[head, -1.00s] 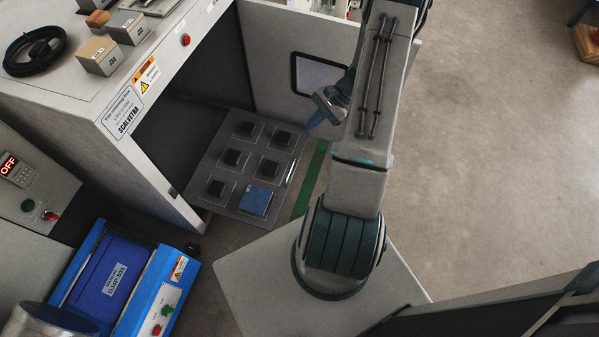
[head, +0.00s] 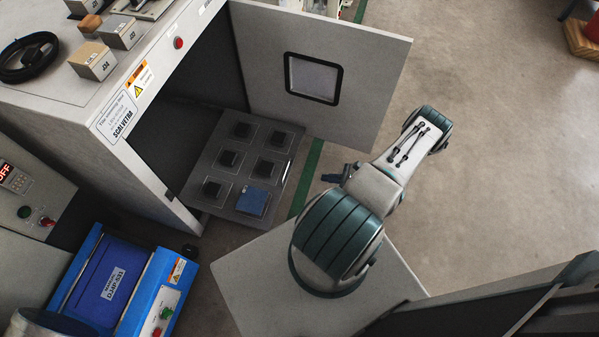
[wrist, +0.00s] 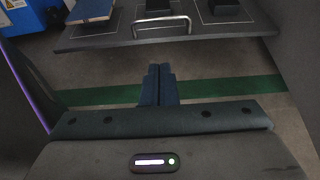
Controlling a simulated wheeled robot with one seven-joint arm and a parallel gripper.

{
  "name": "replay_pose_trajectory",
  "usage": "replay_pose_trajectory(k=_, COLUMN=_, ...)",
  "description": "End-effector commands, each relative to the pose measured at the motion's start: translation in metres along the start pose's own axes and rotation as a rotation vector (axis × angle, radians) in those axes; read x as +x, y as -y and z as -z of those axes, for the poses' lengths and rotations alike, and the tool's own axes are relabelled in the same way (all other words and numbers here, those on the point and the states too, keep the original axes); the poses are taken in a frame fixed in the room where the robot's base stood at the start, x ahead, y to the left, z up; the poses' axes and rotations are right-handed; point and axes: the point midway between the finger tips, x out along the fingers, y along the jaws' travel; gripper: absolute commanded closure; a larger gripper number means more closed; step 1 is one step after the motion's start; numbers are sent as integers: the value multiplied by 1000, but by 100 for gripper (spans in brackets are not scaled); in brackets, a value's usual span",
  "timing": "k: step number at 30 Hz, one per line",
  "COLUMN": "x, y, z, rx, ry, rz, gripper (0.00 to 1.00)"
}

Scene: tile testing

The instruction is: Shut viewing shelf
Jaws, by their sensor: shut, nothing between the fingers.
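The viewing shelf (head: 226,184) is a grey tray with several dark square holders and one blue tile (head: 253,201). It sticks out of the open front of the grey cabinet. In the wrist view the shelf's front edge (wrist: 95,42) crosses the top, with a metal handle (wrist: 161,24) on it. My gripper (head: 335,178) is right of the shelf and apart from it, partly hidden by my arm in the head view. In the wrist view its blue fingers (wrist: 159,72) are together and empty, pointing toward the handle with a gap between.
The cabinet door (head: 365,85) with a small window stands open behind the shelf. A blue machine (head: 112,280) is at lower left. Boxes (head: 93,60) and a black cable coil (head: 28,57) lie on the cabinet top.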

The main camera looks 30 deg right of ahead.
Motion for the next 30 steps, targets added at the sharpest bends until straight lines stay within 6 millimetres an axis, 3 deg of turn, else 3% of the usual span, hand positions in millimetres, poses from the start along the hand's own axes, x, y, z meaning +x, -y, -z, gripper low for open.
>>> replay_pose_trajectory(k=5, x=18, y=0, z=2, rx=2, ry=2, rz=1, gripper=100)
replay_pose_trajectory(k=18, x=106, y=0, z=-1, rx=1, ry=2, rz=0, gripper=100)
replay_pose_trajectory(k=24, x=127, y=0, z=-17, rx=0, ry=1, rz=0, gripper=100)
replay_pose_trajectory(k=30, x=133, y=0, z=-21, rx=-1, ry=-1, rz=0, gripper=100)
